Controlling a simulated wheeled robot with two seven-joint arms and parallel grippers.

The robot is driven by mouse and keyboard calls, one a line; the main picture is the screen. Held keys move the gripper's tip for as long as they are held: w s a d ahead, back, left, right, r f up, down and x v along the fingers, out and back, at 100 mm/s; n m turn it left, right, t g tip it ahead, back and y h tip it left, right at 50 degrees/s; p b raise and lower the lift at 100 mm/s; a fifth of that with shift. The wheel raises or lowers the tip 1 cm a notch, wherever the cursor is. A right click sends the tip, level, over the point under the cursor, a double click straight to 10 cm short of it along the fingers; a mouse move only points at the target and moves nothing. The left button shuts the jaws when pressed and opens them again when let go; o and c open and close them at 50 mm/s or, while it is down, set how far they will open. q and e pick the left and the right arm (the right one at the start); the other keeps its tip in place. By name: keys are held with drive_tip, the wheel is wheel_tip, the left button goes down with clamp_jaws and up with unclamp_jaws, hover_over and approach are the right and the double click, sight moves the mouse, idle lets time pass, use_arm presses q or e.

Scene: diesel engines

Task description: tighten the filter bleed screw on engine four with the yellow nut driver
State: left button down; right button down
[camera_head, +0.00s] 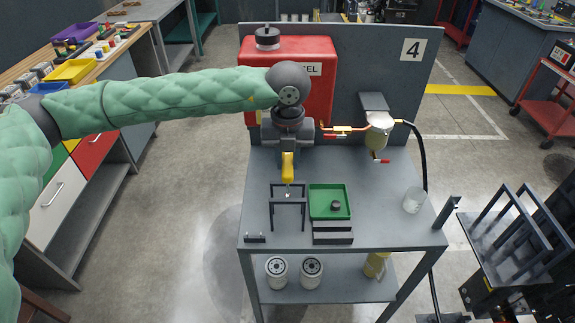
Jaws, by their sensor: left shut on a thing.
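My left gripper (287,148) points down over the table and is shut on the yellow nut driver (288,168). The driver is upright, and its thin shaft points down at the dark rack (288,190). I cannot tell whether the shaft is still inside the rack or just above it. The filter (378,137), with a pale head and a yellowish bowl, is mounted on the grey panel to the right, apart from the gripper. A small red piece shows below its bowl. The bleed screw is too small to make out. My right gripper is not in view.
The panel bears a "4" sign (412,50). A red fuel tank (322,85) stands behind my arm. A green tray (330,203) and a clear cup (414,200) sit on the grey table (385,230).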

sight(288, 161)
use_arm(q)
drive_tip(key=shift+r, duration=4.1)
